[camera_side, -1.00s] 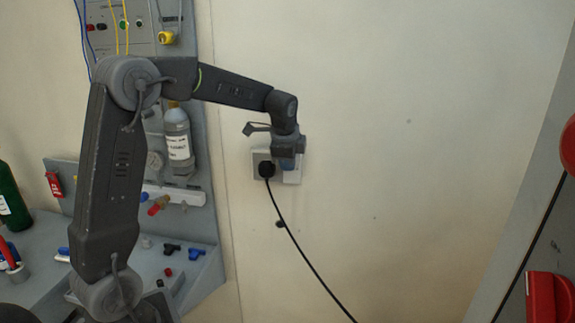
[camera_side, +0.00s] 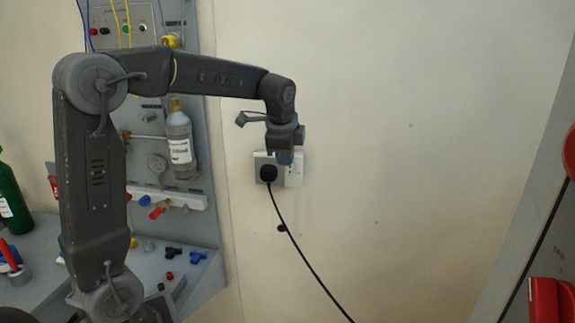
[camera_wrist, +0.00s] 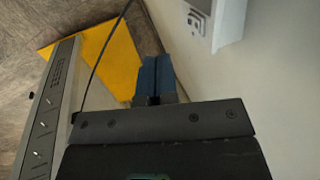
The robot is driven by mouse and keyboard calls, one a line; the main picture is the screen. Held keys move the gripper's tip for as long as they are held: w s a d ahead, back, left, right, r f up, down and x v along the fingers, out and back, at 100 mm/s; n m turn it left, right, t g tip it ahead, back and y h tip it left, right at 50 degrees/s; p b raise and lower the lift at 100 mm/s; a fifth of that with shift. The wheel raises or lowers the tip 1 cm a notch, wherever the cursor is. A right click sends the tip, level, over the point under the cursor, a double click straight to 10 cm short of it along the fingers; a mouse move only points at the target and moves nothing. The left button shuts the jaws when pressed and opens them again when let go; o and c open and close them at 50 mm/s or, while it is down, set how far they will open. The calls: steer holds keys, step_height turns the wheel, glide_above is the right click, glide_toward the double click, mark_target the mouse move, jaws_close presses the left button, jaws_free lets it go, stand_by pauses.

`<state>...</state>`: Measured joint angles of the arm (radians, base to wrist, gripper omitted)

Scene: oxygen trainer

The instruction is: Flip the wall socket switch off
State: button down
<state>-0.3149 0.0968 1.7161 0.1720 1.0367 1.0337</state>
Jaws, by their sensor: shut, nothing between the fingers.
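The wall socket (camera_side: 293,172) is a pale plate on the cream wall. A black plug (camera_side: 267,173) with a black cable sits in its left part. The socket also shows at the top of the wrist view (camera_wrist: 199,17), where its small switch is hard to make out. My gripper (camera_side: 284,158) is in front of the upper part of the socket in the side view and hides some of it. Its blue fingers (camera_wrist: 157,77) are shut and hold nothing. In the wrist view they are apart from the socket, to its lower left.
The black cable (camera_side: 303,256) hangs down to the lower right. A grey panel with a grey bottle (camera_side: 179,142) and several valves stands to the left. A red part (camera_side: 549,300) is at the far right. The wall right of the socket is clear.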

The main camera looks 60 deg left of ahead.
mark_target(288, 169)
steer(key=v, duration=0.6)
steer(key=shift+s+r, duration=0.1)
steer(key=shift+s+d+f, duration=0.1)
steer(key=shift+f, duration=0.25)
steer(key=shift+s+d+f, duration=0.1)
steer(key=shift+d+f, duration=0.05)
steer(key=shift+f, duration=0.25)
steer(key=w+a+f, duration=0.1)
steer(key=f, duration=0.2)
steer(key=w+a+f, duration=0.2)
steer(key=f, duration=0.1)
steer(key=w+a+f, duration=0.1)
steer(key=f, duration=0.3)
steer(key=shift+w+a, duration=0.2)
steer(key=shift+a, duration=0.05)
steer(key=shift+w+a, duration=0.35)
